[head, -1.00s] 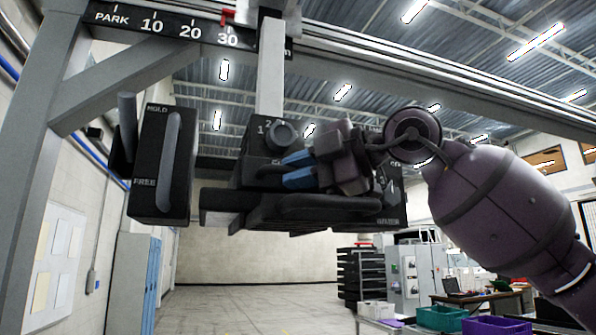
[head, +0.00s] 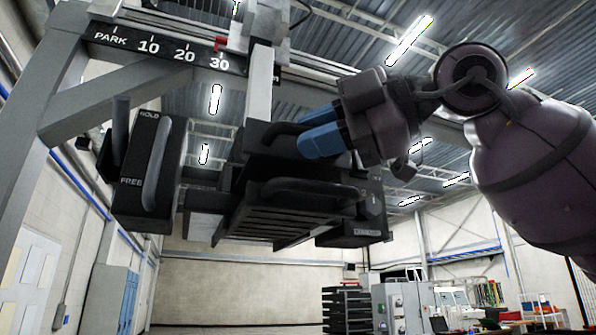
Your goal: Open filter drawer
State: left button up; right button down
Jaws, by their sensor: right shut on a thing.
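A dark boxy unit (head: 228,178) hangs from a pale vertical post under the overhead beam. It carries two bar handles: an upper handle (head: 268,134) and a lower handle (head: 312,187) on a front with slats (head: 275,222) beneath it. Which one belongs to the filter drawer cannot be read. My right gripper (head: 322,138) reaches in from the right; its blue fingertips are shut at the right end of the upper handle and hide that end. My left gripper is not in view.
The beam with a PARK, 10, 20, 30 scale (head: 150,45) and red pointer runs above. A grey frame post (head: 45,150) stands at left.

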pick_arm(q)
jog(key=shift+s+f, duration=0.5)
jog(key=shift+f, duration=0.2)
pick_arm(e)
jog(key=shift+s+d, duration=0.25)
jog(key=shift+s, duration=0.55)
jog(key=shift+s+d, duration=0.3)
jog(key=shift+s, duration=0.55)
jog(key=shift+s+d, duration=0.25)
jog(key=shift+s, duration=0.55)
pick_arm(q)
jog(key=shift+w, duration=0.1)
pick_arm(e)
jog(key=c, duration=1.4)
grip_release()
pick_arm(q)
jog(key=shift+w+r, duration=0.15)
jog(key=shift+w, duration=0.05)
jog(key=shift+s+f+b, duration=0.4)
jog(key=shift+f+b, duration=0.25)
pick_arm(e)
jog(key=v, duration=1)
jog(key=shift+s+d, duration=0.15)
jog(key=shift+d, duration=0.2)
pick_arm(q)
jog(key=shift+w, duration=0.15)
